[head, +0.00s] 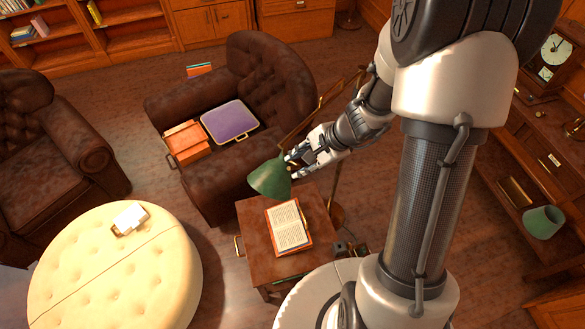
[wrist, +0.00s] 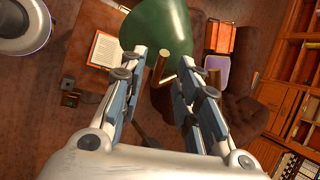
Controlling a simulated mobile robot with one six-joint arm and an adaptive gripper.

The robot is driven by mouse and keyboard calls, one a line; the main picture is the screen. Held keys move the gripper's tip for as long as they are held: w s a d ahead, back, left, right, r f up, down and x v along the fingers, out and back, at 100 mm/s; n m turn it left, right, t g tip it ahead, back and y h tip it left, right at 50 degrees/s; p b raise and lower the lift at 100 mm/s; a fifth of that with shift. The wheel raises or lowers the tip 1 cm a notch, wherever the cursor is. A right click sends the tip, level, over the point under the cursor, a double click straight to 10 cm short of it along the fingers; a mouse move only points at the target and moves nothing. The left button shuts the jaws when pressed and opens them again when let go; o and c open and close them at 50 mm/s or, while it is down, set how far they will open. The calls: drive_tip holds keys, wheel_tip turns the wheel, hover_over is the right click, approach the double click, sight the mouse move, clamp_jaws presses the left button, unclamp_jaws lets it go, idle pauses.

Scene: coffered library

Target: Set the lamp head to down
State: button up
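The lamp has a green shade as its head (head: 269,180) and a thin brass arm. In the head view the shade hangs tilted beside the side table's far edge, its wide end toward the lower left. The wrist view shows the green head (wrist: 156,25) just beyond the fingertips, with a short brass stem below it. My gripper (head: 293,165) is at the right of the shade. In the wrist view my gripper (wrist: 162,57) has its fingers apart, with the brass stem showing between them. I cannot tell whether either finger touches the lamp.
An open book (head: 288,226) lies on the wooden side table (head: 250,243) below the lamp. A brown armchair (head: 215,186) behind holds a purple case (head: 229,121) and orange boxes (head: 186,139). A round cream ottoman (head: 115,275) stands left.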

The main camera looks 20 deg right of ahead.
sight(294, 167)
drive_tip(key=shift+x, duration=2.2)
drive_tip(key=shift+c, duration=0.2)
clamp_jaws()
